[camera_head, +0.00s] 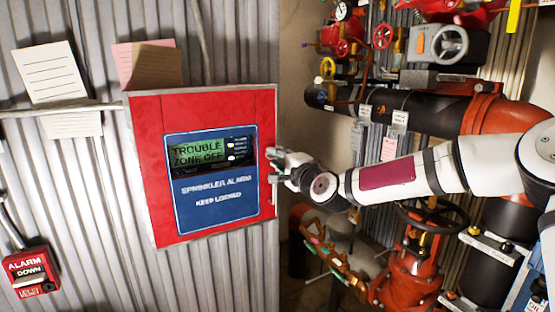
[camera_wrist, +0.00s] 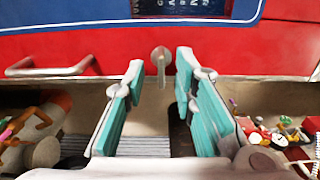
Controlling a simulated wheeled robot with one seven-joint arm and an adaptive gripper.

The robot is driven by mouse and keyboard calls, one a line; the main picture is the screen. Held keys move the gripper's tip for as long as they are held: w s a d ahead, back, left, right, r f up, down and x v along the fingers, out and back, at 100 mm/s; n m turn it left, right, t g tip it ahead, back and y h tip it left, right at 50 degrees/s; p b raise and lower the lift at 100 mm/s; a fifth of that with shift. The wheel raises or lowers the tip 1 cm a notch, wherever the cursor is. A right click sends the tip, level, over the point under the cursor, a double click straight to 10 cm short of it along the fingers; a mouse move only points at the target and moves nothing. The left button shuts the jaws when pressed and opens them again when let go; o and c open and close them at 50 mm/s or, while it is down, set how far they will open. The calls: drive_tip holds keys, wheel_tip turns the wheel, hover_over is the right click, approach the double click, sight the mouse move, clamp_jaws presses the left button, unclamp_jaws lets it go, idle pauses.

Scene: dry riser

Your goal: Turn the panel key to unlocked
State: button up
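The red alarm panel (camera_head: 138,170) hangs on the corrugated wall, its blue face reading "SPRINKLER ALARM KEEP LOCKED". Its green screen (camera_head: 197,151) reads "TROUBLE ZONE OFF". My gripper (camera_head: 277,166) is at the panel's right edge, where it hides the key area in the head view. In the wrist view the panel key (camera_wrist: 160,61) is a small grey metal piece on the panel's red border. My gripper (camera_wrist: 158,72) is open there, one teal-padded finger on each side of the key, with gaps on both sides. I cannot read the key's lock position.
A metal handle (camera_wrist: 50,67) is on the panel left of the key in the wrist view. Red and black pipes (camera_head: 430,108) and valves crowd the right side. A red alarm box (camera_head: 33,277) is at lower left. Paper notes (camera_head: 52,72) hang above the panel.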

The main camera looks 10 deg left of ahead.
drive_tip(key=v, duration=1.2)
